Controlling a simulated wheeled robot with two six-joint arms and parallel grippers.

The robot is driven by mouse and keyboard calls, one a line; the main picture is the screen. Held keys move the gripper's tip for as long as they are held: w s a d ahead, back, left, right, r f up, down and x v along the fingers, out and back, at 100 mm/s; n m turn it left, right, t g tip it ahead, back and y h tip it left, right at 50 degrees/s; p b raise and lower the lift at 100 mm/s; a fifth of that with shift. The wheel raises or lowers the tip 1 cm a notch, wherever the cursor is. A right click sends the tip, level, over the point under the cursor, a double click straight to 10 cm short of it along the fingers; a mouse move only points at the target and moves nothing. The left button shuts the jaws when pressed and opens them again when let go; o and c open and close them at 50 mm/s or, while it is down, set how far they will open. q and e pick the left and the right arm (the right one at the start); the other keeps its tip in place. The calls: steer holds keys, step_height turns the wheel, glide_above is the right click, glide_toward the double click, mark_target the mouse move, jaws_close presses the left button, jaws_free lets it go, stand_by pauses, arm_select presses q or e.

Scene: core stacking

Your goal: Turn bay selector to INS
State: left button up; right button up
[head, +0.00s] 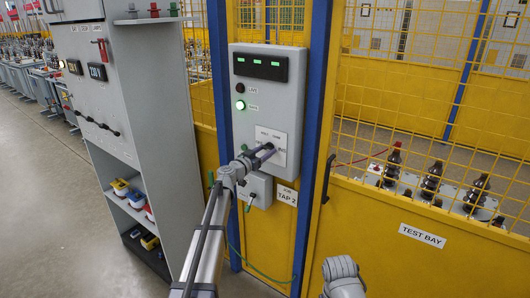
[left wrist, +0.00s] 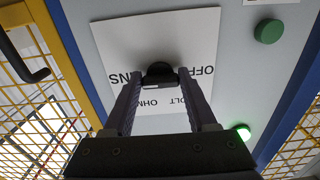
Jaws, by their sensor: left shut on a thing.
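The bay selector is a small dark knob (left wrist: 160,70) on a white label plate (left wrist: 108,42), seen upside down in the left wrist view. Its labels read OFF, VOLT, OHM and INS around the knob. INS is at the left of that view and OFF at the right. My left gripper (left wrist: 160,84) is shut on the knob, one finger on each side. In the head view the left gripper (head: 263,150) reaches the plate (head: 279,147) on the grey control box (head: 283,98). The knob's pointer is hidden, so its setting cannot be read.
A green lamp (head: 240,105) is lit; the LIVE lamp (head: 240,88) above it is dark. A small grey box (head: 262,190) hangs below, by a TAP 2 label. A black door handle (head: 327,178) and yellow mesh fence (head: 420,90) are right; a grey cabinet (head: 150,110) stands left.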

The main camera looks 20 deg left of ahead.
arm_select(q)
steer(key=o, duration=1.4)
steer(key=shift+c, duration=0.2)
steer(key=v, duration=0.7)
steer(key=shift+s, duration=0.4)
